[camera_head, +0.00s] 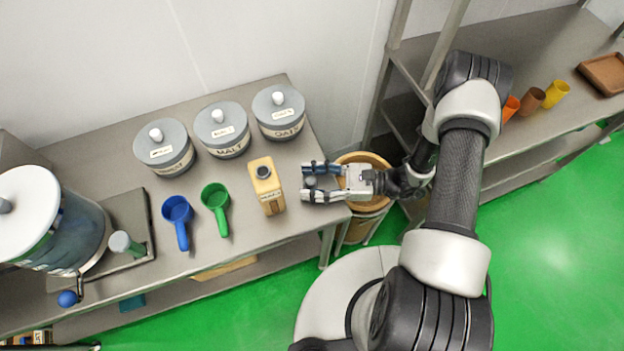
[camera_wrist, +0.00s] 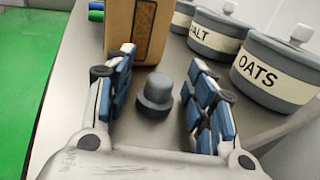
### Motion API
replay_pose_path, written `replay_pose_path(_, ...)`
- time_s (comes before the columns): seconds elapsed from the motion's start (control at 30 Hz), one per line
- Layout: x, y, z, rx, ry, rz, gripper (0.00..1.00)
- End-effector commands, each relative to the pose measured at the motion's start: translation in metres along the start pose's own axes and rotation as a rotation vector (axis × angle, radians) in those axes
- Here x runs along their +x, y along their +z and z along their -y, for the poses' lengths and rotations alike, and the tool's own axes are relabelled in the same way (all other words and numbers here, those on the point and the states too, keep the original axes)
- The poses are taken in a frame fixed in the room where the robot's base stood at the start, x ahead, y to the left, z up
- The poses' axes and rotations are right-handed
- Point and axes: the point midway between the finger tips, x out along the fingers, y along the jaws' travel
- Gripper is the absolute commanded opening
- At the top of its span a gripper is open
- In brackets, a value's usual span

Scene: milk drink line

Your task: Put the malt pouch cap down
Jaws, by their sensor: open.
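The malt pouch cap (camera_wrist: 155,95) is a small dark grey stepped cap. In the wrist view it stands on the steel table between my fingers, with a gap on each side. My gripper (camera_wrist: 158,88) is open around it, with blue-padded fingers. In the head view my gripper (camera_head: 312,182) is low over the right end of the table, and the cap (camera_head: 311,181) shows as a small grey spot between the fingers. The tan pouch (camera_head: 267,186) stands upright just left of my gripper, with a dark opening on top. It also shows ahead of the fingers in the wrist view (camera_wrist: 140,30).
Lidded tubs stand along the back: one at left (camera_head: 165,148), malt (camera_head: 222,130) and oats (camera_head: 279,112). A blue scoop (camera_head: 178,215) and a green scoop (camera_head: 216,203) lie left of the pouch. A round wooden bin (camera_head: 364,160) stands beyond the table's right edge.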

Motion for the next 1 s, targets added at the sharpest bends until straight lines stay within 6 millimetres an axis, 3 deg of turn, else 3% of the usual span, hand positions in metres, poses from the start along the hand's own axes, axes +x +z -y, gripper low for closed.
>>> replay_pose_path(0.23, -0.004, 0.005, 0.001, -0.001, -0.003, 0.000, 0.50)
replay_pose_path(0.7, -0.098, 0.004, 0.001, 0.000, -0.004, -0.001, 0.50)
replay_pose_path(1.0, -0.121, 0.012, 0.002, -0.022, 0.026, -0.022, 0.50)
